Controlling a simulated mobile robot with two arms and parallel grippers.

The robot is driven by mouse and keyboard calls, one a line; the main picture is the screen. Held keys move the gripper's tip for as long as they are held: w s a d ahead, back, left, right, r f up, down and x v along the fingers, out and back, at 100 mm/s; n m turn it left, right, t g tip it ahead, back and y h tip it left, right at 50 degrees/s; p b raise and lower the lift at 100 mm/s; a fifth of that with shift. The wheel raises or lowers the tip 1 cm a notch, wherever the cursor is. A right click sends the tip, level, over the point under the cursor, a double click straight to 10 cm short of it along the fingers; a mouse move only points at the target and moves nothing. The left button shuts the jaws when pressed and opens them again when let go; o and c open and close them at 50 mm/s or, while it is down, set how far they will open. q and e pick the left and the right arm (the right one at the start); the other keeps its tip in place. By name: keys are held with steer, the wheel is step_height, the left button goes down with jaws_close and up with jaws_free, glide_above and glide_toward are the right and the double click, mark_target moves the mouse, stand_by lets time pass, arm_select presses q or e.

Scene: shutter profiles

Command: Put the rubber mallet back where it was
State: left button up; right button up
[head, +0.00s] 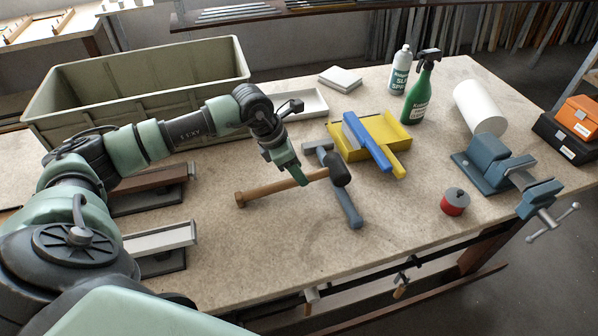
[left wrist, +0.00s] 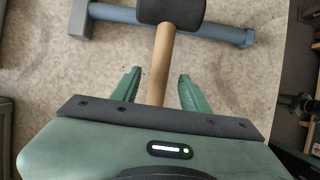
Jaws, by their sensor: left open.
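The rubber mallet, with a wooden handle (head: 268,189) and black head (head: 340,173), lies on the workbench, handle pointing left. Its head rests against or over a blue-grey T-shaped tool (head: 347,203); I cannot tell which. My left gripper (head: 304,182) is open at the handle, near the head. In the left wrist view the handle (left wrist: 161,60) runs between the two separated green fingers (left wrist: 157,88), with visible gaps on both sides. The black head (left wrist: 170,10) and the blue-grey tool (left wrist: 222,32) are beyond the fingertips.
A large olive bin (head: 140,88) is at back left. A red tin (head: 455,202), blue vise (head: 487,163), bottles and white roll are to the right. The front middle bench is clear.

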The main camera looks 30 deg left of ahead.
mark_target(282, 183)
arm_select(q)
steer(key=b+v, duration=0.2)
steer(key=v, duration=0.8)
steer(key=shift+s+r, duration=0.2)
steer(key=shift+r, duration=0.05)
steer(key=shift+a, duration=0.1)
